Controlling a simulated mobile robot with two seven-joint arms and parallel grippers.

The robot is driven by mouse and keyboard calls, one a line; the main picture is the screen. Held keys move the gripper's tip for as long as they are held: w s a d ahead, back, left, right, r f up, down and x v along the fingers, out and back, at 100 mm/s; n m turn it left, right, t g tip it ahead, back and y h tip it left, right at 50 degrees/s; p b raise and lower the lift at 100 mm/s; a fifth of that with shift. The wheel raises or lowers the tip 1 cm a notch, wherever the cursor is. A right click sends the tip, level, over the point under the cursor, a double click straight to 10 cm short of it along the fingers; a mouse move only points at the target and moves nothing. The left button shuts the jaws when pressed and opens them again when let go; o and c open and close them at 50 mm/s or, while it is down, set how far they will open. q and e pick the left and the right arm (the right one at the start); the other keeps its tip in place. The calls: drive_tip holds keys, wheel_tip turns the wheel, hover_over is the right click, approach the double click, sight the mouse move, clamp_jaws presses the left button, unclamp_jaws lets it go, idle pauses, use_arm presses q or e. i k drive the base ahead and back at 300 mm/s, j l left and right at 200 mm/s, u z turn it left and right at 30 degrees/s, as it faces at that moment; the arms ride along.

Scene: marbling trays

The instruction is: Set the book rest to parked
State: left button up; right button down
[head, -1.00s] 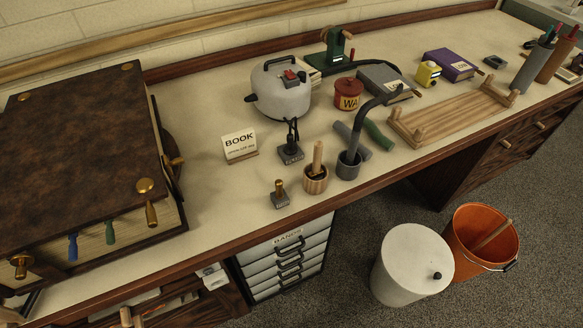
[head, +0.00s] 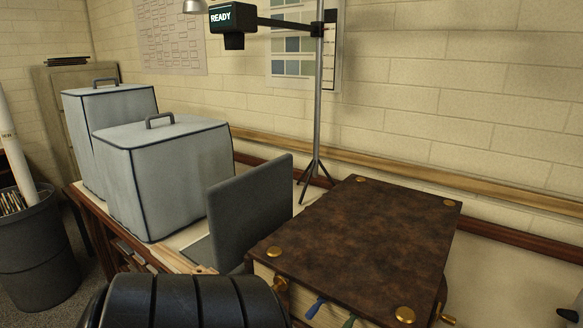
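A dark grey angled stand (head: 252,205) stands on the bench just left of a large brown book-like block. It looks like the book rest, with an upright panel leaning back from a lower part. Its lower front is partly hidden, and I cannot read its setting. The large brown block (head: 355,240) has a mottled cover with brass corner bosses, and blue and green tabs show at its front edge.
Two grey covered boxes with handles, one farther back (head: 110,110) and one nearer (head: 170,175), fill the bench's left part. A pole stand (head: 318,110) carries a display (head: 232,18) reading READY. A dark bin (head: 35,255) stands on the floor at left.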

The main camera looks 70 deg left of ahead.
sight(243, 210)
drive_tip(key=u, duration=2.55)
